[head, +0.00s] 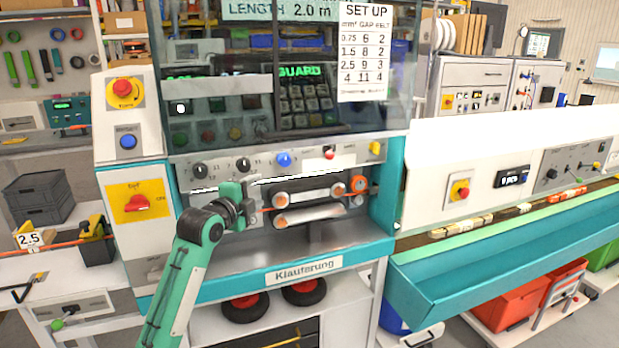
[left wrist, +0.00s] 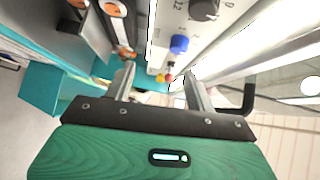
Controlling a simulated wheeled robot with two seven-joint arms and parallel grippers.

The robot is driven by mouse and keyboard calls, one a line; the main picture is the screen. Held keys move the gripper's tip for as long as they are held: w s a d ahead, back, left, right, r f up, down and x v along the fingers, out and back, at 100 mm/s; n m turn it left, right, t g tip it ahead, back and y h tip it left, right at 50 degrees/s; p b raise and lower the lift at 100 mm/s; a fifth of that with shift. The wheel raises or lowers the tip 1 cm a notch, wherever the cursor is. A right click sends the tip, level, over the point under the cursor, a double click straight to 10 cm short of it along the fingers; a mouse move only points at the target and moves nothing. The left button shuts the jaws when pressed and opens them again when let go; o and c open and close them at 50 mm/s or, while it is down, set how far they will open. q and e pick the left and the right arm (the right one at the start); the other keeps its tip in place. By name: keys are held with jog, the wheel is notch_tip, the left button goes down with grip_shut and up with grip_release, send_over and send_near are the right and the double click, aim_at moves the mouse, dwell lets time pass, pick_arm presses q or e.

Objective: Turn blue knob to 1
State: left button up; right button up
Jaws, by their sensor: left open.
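The blue knob (head: 284,159) sits on the grey control strip below the machine's clear guard, right of two black knobs (head: 243,165). Its pointer setting is too small to read. In the left wrist view the blue knob (left wrist: 179,44) shows beyond the fingers, near the middle. My left gripper (head: 250,204) is in front of the machine, below and left of the blue knob and apart from it. Its two fingers (left wrist: 160,78) are spread with nothing between them. My right gripper is not in view.
Rollers (head: 308,205) and an orange round part (head: 358,184) lie in the opening right of my gripper. A red button (head: 329,153) and a yellow switch (head: 375,148) are farther right on the strip. The clear guard (head: 225,110) rises above the strip.

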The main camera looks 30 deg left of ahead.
aim_at(281, 162)
pick_arm(q)
jog(key=shift+m+t, duration=0.3)
jog(key=shift+m, duration=0.1)
jog(key=w+r+p, duration=0.1)
jog(key=w, duration=0.3)
jog(key=w+r+p, duration=0.1)
jog(key=w, duration=0.4)
jog(key=w+a+r+p, duration=0.1)
jog(key=w, duration=0.3)
jog(key=shift+w+r, duration=0.1)
jog(key=shift+w, duration=0.05)
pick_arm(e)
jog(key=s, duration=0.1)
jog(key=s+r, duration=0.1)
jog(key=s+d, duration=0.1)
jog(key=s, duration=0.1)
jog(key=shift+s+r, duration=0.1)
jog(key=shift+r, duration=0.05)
